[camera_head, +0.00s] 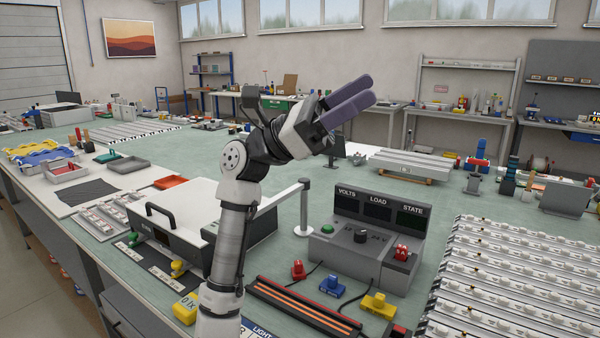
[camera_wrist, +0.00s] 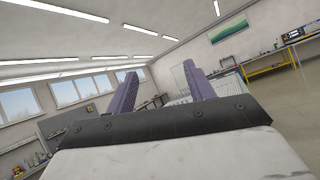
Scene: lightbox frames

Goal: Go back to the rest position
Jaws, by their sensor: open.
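My gripper (camera_head: 347,103) is raised above the workbench in the head view, pointing up and to the right. Its two purple fingers stand apart with nothing between them. In the wrist view my gripper (camera_wrist: 160,88) shows both fingers spread, with the room's wall and ceiling behind them. My arm rises from the bottom middle of the head view and bends at the elbow. No object touches the fingers.
The green workbench (camera_head: 340,190) carries a meter console (camera_head: 365,235), a grey box with a handle (camera_head: 190,215), a striped strip (camera_head: 303,305) and coloured clips. Rows of light strips (camera_head: 520,280) fill the right. The air around my gripper is clear.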

